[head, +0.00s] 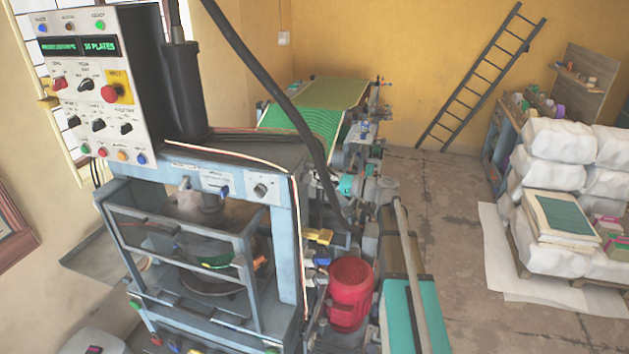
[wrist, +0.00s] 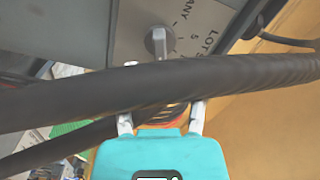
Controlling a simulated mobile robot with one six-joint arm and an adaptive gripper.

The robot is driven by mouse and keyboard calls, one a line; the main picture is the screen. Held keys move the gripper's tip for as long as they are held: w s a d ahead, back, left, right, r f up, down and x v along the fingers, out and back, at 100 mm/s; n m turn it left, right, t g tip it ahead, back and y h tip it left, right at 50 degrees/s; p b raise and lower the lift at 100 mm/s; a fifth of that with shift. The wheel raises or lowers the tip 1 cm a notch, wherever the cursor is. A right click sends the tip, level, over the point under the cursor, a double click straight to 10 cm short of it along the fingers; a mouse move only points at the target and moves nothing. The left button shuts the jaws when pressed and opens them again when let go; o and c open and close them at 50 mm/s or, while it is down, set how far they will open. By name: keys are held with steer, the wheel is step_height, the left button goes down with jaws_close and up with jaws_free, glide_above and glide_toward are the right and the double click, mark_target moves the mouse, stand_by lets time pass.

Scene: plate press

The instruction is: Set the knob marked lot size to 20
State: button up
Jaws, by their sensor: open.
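The grey lot size knob (wrist: 158,42) sits on a light grey panel at the top of the wrist view. Beside it I read "ANY", "5" and part of "LOT S", all turned on their side. I cannot tell which mark the knob points to. In the head view, a knob (head: 261,189) sits at the right of the press's front crossbar. My gripper (wrist: 160,112) shows at the bottom of the wrist view, its teal body below two spread pale fingers. It is open, with the fingers apart from the knob, and a dark hose partly covers them.
The thick dark hose (wrist: 160,88) crosses the wrist view between the fingers and the knob. In the head view, a control box (head: 92,90) with other knobs stands upper left. A red motor (head: 349,292) sits right of the press. The floor beyond is partly clear.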

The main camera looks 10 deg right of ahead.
steer(key=v, duration=0.8)
steer(key=shift+d, duration=0.25)
steer(key=shift+s, duration=0.1)
stand_by(1.4)
steer(key=s+a+f+g+h+b, duration=0.2)
steer(key=s+a+f, duration=0.1)
steer(key=a+f, duration=0.15)
steer(key=s+a+f+n+g+h+b, duration=0.1)
steer(key=s+a+f+g+h, duration=0.15)
steer(key=f, duration=0.35)
steer(key=s+a+f+g+h+b, duration=0.1)
steer(key=s+a+f+b, duration=0.1)
steer(key=s+a+f, duration=0.3)
steer(key=s+f+g+h+b, duration=0.1)
steer(key=s+f+h+b, duration=0.2)
steer(key=f, duration=0.4)
steer(key=s+f+g+h+b, duration=0.2)
steer(key=s+f+h+b, duration=0.1)
steer(key=s+f+h, duration=0.3)
steer(key=shift+s+d+f+n+h, duration=0.25)
steer(key=shift+f+n+h, duration=0.05)
steer(key=shift+f+h, duration=0.25)
steer(key=shift+g, duration=0.25)
